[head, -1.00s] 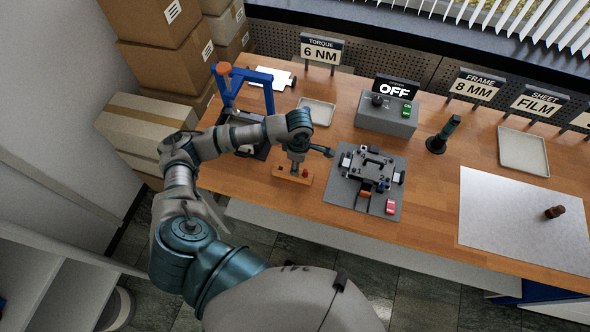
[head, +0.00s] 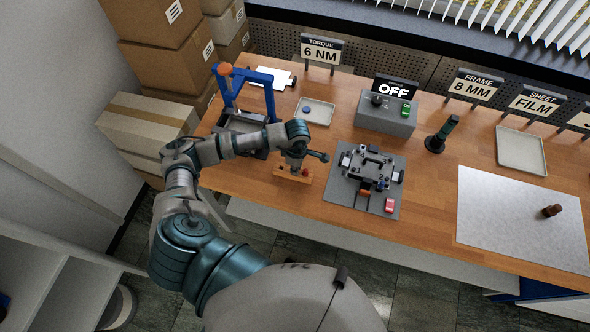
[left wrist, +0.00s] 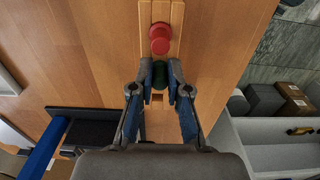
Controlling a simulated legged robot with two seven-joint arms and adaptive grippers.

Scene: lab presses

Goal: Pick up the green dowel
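The green dowel (left wrist: 160,74) shows in the left wrist view, between the two fingertips of my left gripper (left wrist: 160,77). The fingertips are close in on both sides of it and look closed on it. It stands at a small wooden block (left wrist: 157,99); whether it is lifted at all I cannot tell. A red dowel (left wrist: 160,39) stands on the same block just beyond it. In the head view my left gripper (head: 293,166) is low over the block (head: 281,172), with the red dowel (head: 305,171) beside it. The green dowel is hidden there. My right gripper is out of view.
A blue-framed press (head: 230,95) stands left of the gripper. A grey fixture plate (head: 345,190) lies to the right. Behind are a small tray (head: 327,107) and a control box (head: 380,122) reading OFF. A white sheet (head: 510,220) covers the table's right side.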

